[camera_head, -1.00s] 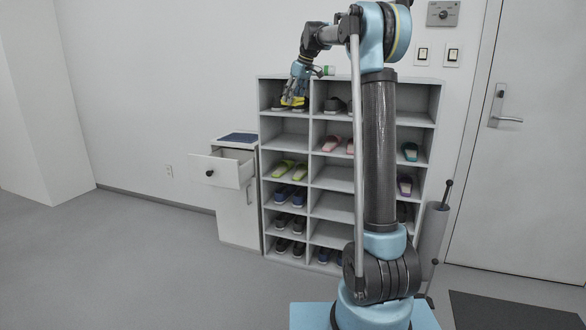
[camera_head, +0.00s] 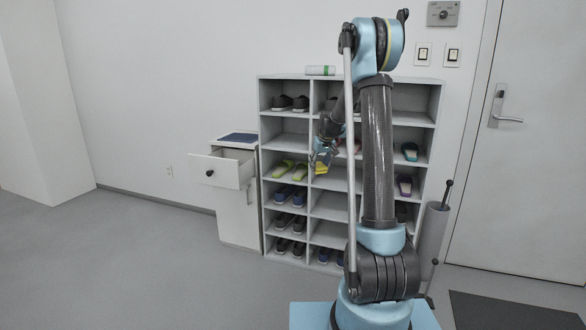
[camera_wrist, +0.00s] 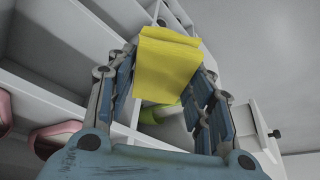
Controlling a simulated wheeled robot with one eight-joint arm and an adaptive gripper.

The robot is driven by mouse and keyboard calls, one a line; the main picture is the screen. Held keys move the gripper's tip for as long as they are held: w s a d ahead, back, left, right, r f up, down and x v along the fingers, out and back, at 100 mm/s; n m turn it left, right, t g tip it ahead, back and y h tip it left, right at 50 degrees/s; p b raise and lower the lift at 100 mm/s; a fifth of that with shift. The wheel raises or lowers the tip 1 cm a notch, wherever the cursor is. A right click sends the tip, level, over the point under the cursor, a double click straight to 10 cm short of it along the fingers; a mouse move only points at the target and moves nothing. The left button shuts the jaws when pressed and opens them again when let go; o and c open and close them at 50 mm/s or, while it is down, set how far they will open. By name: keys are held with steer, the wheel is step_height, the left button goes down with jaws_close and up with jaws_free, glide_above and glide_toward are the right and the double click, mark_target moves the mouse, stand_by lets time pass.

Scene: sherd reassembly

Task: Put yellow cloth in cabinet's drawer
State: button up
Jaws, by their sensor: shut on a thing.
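My gripper (camera_head: 322,158) is in front of the middle of the shoe rack in the head view, pointing down. It is shut on the yellow cloth (camera_wrist: 167,68), which sits between the fingers in the wrist view. A small yellow part of the cloth (camera_head: 321,168) shows at the fingertips in the head view. The cabinet (camera_head: 238,218) is a low white unit to the left of the rack. Its top drawer (camera_head: 222,171) is pulled open, with a dark round knob. The drawer's floor is mostly hidden behind its front.
The shoe rack (camera_head: 286,125) holds several pairs of shoes and slippers and stands right beside the cabinet. A dark blue item (camera_head: 238,138) lies on the cabinet top. Floor left of the cabinet is clear.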

steer(key=s+d+f+m, duration=0.1)
steer(key=s+d+f, duration=0.2)
steer(key=s+f, duration=0.4)
steer(key=s+d+f+m+h, duration=0.1)
steer(key=s+d+f+m, duration=0.1)
steer(key=s+f, duration=0.5)
step_height(320, 180, down, 7)
steer(key=shift+s+d+r, duration=0.2)
steer(key=shift+s+d, duration=0.15)
steer(key=shift+d, duration=0.55)
